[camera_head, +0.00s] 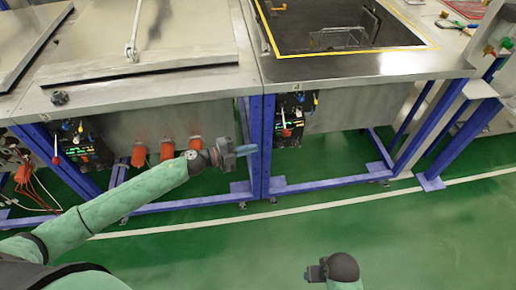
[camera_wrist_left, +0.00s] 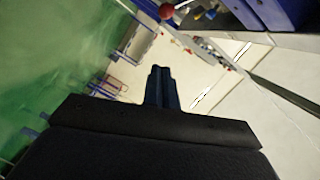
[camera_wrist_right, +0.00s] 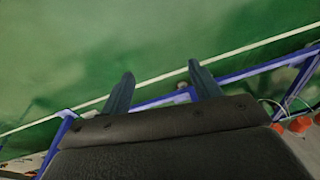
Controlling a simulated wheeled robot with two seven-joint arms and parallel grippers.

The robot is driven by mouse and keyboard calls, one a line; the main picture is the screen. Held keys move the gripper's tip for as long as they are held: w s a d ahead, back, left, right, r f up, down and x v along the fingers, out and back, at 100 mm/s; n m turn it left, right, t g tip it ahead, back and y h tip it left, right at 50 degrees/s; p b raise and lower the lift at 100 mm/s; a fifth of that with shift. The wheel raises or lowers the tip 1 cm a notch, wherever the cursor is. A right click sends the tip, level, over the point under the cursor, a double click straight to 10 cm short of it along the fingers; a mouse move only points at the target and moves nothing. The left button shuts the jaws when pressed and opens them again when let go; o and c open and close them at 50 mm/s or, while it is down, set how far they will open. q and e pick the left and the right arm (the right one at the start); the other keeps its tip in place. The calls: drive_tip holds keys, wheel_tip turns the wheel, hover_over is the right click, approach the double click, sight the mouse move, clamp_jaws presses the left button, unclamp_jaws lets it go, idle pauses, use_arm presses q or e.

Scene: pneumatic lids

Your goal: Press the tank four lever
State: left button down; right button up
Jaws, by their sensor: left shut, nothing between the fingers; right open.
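A lever with a red knob (camera_head: 286,132) sits on the dark control panel (camera_head: 291,112) under the right tank, the one with the open top. A red knob (camera_wrist_left: 166,11) also shows at the top of the left wrist view. My left gripper (camera_head: 250,149) is shut and empty, a short way left of and slightly below that lever, apart from it. Its closed fingers also show in the left wrist view (camera_wrist_left: 158,72). My right gripper (camera_wrist_right: 160,75) is open and empty over the green floor. The panel's number label is too small to read.
A second panel (camera_head: 72,143) with a red-knobbed lever is under the closed tank (camera_head: 150,45) at left. Several orange-red cylinders (camera_head: 167,149) stand beside it. Blue frame legs (camera_head: 262,150) rise close to my left gripper. Green floor (camera_head: 400,235) in front is clear.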

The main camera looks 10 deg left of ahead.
use_arm(q)
drive_tip(key=shift+s+a, duration=0.3)
drive_tip(key=shift+a, duration=0.2)
use_arm(e)
drive_tip(key=shift+s+r, duration=0.15)
drive_tip(key=shift+r, duration=0.7)
use_arm(q)
drive_tip(key=w+a+r+n+t+y, duration=0.2)
drive_tip(key=w+a+n+t+y, duration=0.15)
drive_tip(key=a+n+y, duration=0.4)
drive_tip(key=w+a+r+n+t+y, duration=0.1)
drive_tip(key=w+a+n+t+y, duration=0.2)
drive_tip(key=w+a+n+y, duration=0.35)
drive_tip(key=s+d+f+n+g, duration=0.3)
drive_tip(key=s+f, duration=0.3)
drive_tip(key=s, duration=0.8)
drive_tip(key=s+d+f+n+g, duration=0.3)
drive_tip(key=s+f+g, duration=0.3)
drive_tip(key=s, duration=0.8)
drive_tip(key=s+d+f+n+g, duration=0.3)
drive_tip(key=s+f, duration=0.5)
drive_tip(key=s, duration=0.6)
drive_tip(key=shift+d+f+n+g, duration=0.35)
drive_tip(key=shift+d+g, duration=0.4)
drive_tip(key=shift+d, duration=0.5)
